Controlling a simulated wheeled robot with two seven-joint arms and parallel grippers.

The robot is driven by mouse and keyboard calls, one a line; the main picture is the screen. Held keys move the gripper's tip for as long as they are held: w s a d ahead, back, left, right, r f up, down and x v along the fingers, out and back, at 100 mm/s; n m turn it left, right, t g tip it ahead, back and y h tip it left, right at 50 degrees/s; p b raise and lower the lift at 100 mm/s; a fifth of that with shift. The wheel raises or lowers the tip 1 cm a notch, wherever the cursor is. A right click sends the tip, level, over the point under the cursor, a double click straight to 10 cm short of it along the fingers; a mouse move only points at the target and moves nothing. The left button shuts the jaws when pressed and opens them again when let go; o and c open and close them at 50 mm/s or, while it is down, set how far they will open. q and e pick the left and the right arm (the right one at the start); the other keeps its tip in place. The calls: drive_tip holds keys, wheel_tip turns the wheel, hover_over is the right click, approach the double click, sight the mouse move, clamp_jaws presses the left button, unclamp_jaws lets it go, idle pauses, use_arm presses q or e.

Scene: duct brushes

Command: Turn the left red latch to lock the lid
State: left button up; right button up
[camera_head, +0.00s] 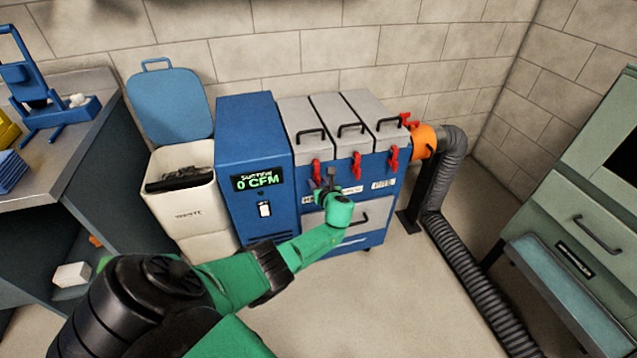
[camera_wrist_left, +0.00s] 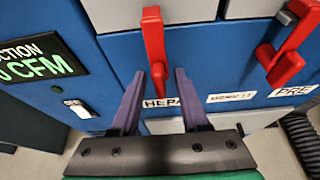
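The blue filter cabinet (camera_head: 285,190) has grey lids on top and red latches on its front. My right gripper is out of view.
The middle latch (camera_head: 356,165) and right latch (camera_head: 393,158) sit to the right. An orange collar (camera_head: 424,142) joins a grey hose (camera_head: 458,240) at the cabinet's right. A white bin (camera_head: 190,205) with a raised blue lid stands left. Floor in front is clear.

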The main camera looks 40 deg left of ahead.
sight(319, 182)
use_arm(q)
drive_tip(key=shift+r, duration=0.1)
drive_tip(key=shift+s+d+r+p, duration=0.1)
drive_tip(key=shift+d+r+p, duration=0.1)
drive_tip(key=shift+p, duration=0.1)
drive_tip(key=p+v, duration=0.3)
drive_tip(key=v, duration=0.2)
drive_tip(key=shift+r, duration=0.1)
drive_tip(key=p+v, duration=0.1)
drive_tip(key=v, duration=0.8)
drive_tip(key=shift+f+p, duration=0.3)
drive_tip(key=shift+p, duration=0.05)
drive_tip(key=shift+s, duration=0.15)
